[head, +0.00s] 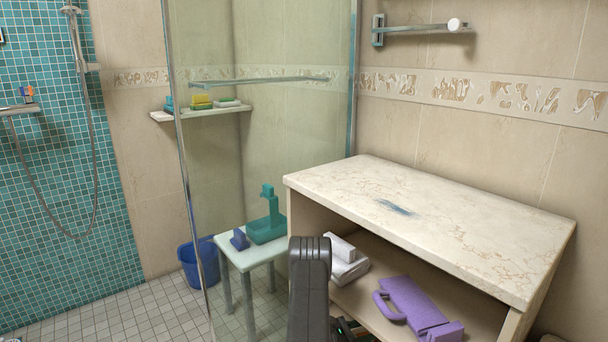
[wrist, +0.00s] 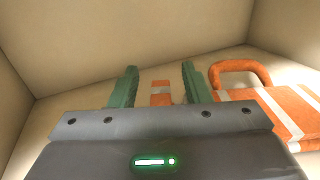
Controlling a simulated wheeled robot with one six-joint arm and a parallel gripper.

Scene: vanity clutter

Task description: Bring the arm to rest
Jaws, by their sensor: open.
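In the wrist view my gripper (wrist: 158,82) is open, its two green fingers apart. A small orange and white thing (wrist: 161,93) shows in the gap between the fingers, beyond them; I cannot tell how far off it is. Nothing is seen held. In the head view my dark arm link (head: 310,285) stands upright before the vanity unit, and the gripper is mostly hidden low behind it.
An orange and white striped thing with a handle (wrist: 270,110) lies close right of the fingers, inside pale walls. The vanity top (head: 450,225) bears a blue smear (head: 396,208). A purple thing (head: 415,305) and white thing (head: 345,262) lie on its shelf. A stool (head: 244,259) stands left.

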